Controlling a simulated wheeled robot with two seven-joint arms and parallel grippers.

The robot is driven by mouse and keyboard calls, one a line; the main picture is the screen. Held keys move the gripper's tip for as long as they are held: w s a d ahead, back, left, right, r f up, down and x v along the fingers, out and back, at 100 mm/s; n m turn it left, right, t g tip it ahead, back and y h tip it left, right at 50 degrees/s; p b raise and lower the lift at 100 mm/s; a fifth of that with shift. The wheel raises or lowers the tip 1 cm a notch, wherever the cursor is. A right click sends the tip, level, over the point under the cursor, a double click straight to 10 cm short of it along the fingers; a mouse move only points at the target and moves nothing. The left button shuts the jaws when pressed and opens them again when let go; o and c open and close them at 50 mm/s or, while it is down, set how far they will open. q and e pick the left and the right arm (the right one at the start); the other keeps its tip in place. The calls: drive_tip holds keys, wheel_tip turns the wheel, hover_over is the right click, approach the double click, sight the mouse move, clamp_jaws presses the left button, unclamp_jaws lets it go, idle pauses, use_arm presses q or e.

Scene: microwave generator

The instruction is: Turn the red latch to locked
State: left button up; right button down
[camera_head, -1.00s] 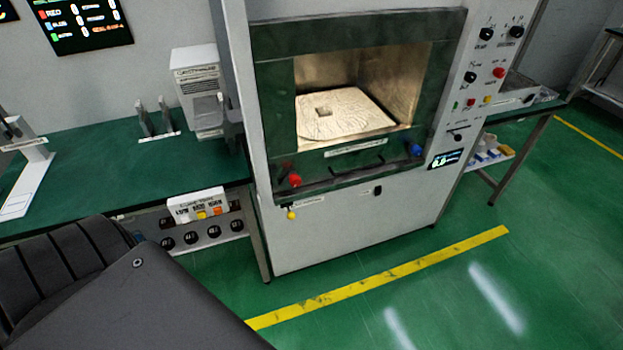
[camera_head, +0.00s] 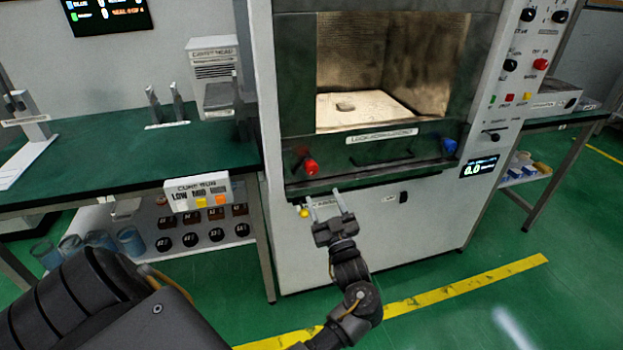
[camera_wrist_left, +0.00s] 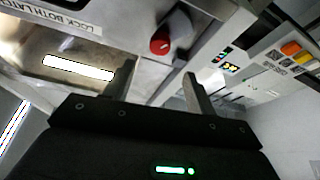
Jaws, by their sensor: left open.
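The red latch (camera_head: 311,166) has a round red knob at the lower left of the green frame of the microwave generator (camera_head: 365,222). It also shows in the left wrist view (camera_wrist_left: 160,43), beyond and between my fingertips. My left gripper (camera_head: 323,196) is open and empty, just below the red latch in the head view and apart from it. Its two fingers show spread in the left wrist view (camera_wrist_left: 158,72). A blue latch (camera_head: 449,146) sits at the right end of the same frame. My right gripper is not in view.
A small yellow knob (camera_head: 304,212) is close to my left fingertips. A green workbench (camera_head: 130,165) stands at the left, and a control panel (camera_head: 515,75) is at the right. Free floor lies in front.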

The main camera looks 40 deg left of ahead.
sight(313, 170)
use_arm(q)
drive_tip(key=p+x, duration=0.1)
drive_tip(key=x, duration=1)
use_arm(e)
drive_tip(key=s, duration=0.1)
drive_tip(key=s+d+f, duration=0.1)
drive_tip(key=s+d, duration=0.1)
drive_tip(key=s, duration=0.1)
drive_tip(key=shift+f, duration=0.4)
use_arm(q)
drive_tip(key=shift+c, duration=0.2)
drive_tip(key=shift+d, duration=0.1)
drive_tip(key=c, duration=0.9)
drive_tip(key=shift+p, duration=0.4)
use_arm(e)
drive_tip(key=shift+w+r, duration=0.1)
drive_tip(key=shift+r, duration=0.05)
